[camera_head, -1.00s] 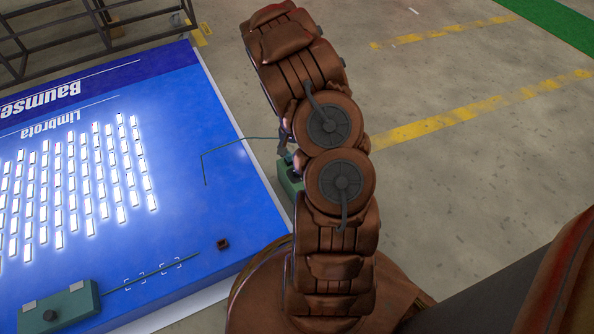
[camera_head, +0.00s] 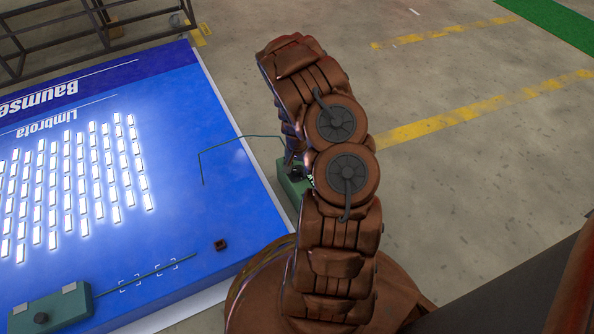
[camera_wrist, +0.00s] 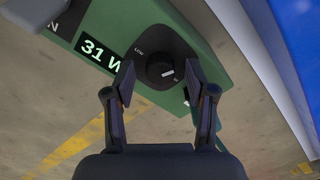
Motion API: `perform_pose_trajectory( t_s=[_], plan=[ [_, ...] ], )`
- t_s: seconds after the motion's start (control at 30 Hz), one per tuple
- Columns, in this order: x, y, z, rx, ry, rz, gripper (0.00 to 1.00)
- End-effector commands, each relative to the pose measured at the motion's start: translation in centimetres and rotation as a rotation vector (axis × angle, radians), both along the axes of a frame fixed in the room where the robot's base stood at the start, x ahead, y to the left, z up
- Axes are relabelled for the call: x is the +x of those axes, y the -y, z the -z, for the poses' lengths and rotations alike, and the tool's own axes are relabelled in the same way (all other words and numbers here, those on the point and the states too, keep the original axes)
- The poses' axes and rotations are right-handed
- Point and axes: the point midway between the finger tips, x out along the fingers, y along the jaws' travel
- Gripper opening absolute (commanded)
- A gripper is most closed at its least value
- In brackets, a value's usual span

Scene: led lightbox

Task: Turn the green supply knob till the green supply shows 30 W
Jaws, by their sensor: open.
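The green supply (camera_wrist: 205,35) fills the upper middle of the wrist view. Its lit display (camera_wrist: 101,54) reads 31 W. The black supply knob (camera_wrist: 160,70) has a pale mark toward its right side, and the word LOW is printed at its upper left. My gripper (camera_wrist: 160,74) is open, with one finger on each side of the knob. I cannot tell whether either finger touches it. In the head view the green supply (camera_head: 290,181) shows beside my arm, which hides part of it and most of my gripper.
A blue panel (camera_head: 235,215) with rows of lit LEDs lies at the left. Another green box (camera_head: 70,305) with a black knob sits on its near left corner. A small brown block (camera_head: 221,245) is on the panel. A dark metal frame stands behind; floor at right is clear.

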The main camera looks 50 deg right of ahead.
Motion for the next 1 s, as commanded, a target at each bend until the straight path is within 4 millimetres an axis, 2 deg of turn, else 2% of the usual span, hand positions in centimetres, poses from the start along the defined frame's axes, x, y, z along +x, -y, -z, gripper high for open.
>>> perform_pose_trajectory(
  t_s=[0.27,0.8,1.0],
  plan=[
    [0.06,0.03,0.28,0.000,0.001,0.000,0.55],
    [0.05,0.03,0.27,0.000,0.001,0.000,0.01],
    [0.06,0.01,0.15,0.000,0.001,-0.005,0.00]
  ],
)
